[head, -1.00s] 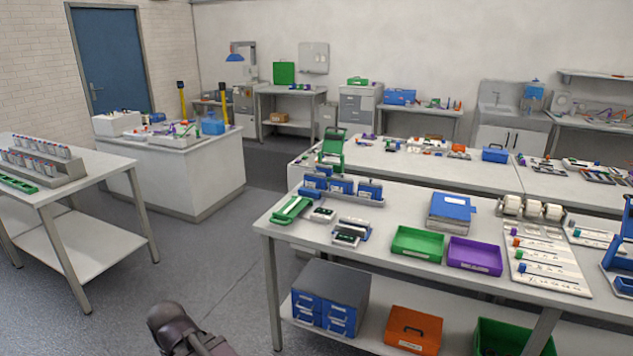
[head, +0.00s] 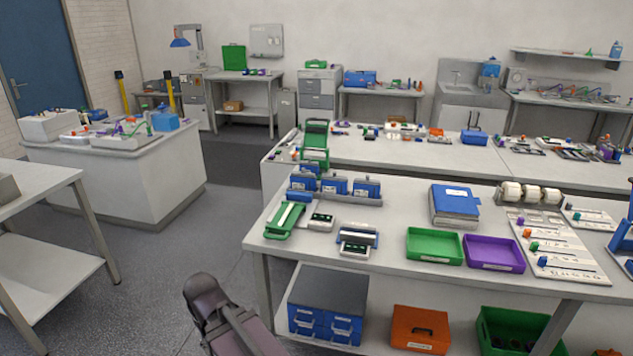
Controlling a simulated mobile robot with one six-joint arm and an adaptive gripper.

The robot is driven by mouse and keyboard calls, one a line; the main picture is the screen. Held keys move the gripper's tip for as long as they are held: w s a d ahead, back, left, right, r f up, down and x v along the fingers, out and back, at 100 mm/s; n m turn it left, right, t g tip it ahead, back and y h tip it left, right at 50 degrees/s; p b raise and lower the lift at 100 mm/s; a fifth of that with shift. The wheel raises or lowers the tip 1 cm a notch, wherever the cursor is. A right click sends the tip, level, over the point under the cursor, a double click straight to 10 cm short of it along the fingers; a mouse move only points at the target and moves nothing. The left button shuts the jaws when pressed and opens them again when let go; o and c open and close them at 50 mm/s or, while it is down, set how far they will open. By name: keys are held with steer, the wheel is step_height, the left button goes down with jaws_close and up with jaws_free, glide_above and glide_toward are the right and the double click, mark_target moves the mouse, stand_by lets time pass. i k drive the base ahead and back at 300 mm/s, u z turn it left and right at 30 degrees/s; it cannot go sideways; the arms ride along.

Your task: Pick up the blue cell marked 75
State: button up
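No number 75 can be read in the head view, so I cannot tell which item is the blue cell marked 75. A small blue cylinder (head: 543,261) lies on a white board (head: 585,268) at the right of the near bench, below small green and orange pieces. Blue blocks (head: 332,186) stand in a row at the bench's left part. A dark part of my arm shows at the bottom, left of the bench; my gripper's fingers are not in view.
The near bench (head: 400,212) also bears a green tray (head: 434,260), a purple tray (head: 493,268) and a blue binder (head: 455,201). A blue drawer box and an orange box (head: 420,345) sit beneath. Floor (head: 160,290) is clear between the left table (head: 40,195) and the bench.

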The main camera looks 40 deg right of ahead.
mark_target(297, 183)
steer(key=z, duration=0.65)
steer(key=i, duration=0.85)
steer(key=z, duration=0.5)
